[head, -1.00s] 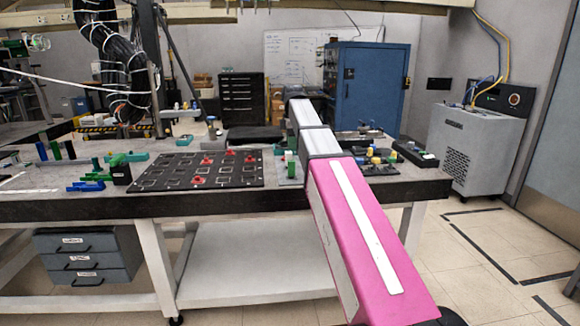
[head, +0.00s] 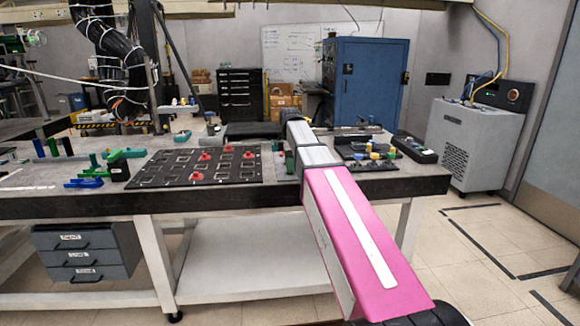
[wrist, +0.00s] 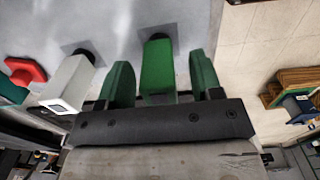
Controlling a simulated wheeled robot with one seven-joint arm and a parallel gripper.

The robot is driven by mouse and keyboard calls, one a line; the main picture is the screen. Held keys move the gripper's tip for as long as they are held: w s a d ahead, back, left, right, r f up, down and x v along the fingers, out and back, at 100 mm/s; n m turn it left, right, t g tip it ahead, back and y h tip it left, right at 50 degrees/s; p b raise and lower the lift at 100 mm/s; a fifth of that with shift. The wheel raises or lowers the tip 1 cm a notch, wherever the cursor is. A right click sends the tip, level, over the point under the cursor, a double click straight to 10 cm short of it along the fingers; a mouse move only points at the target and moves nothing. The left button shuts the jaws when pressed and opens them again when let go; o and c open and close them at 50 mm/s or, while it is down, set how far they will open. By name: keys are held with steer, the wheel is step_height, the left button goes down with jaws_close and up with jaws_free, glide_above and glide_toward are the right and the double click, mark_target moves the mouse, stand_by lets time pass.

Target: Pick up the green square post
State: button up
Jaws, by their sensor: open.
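The green square post (wrist: 157,66) stands on the grey surface in the wrist view, seen between the two dark green fingers of my gripper (wrist: 161,80). The fingers are open, with a gap visible on each side of the post. The lower part of the post near the gripper body is partly hidden. In the head view my arm covers the gripper and this post.
A white square post (wrist: 68,84) stands just left of the left finger, with a red piece (wrist: 25,71) beyond it. In the head view a black board (head: 190,167) with red pieces lies left of my arm. Small parts (head: 372,155) sit to the right.

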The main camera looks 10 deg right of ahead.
steer(key=shift+f, duration=0.5)
steer(key=c, duration=1)
steer(key=shift+r, duration=0.1)
steer(key=shift+c, duration=0.2)
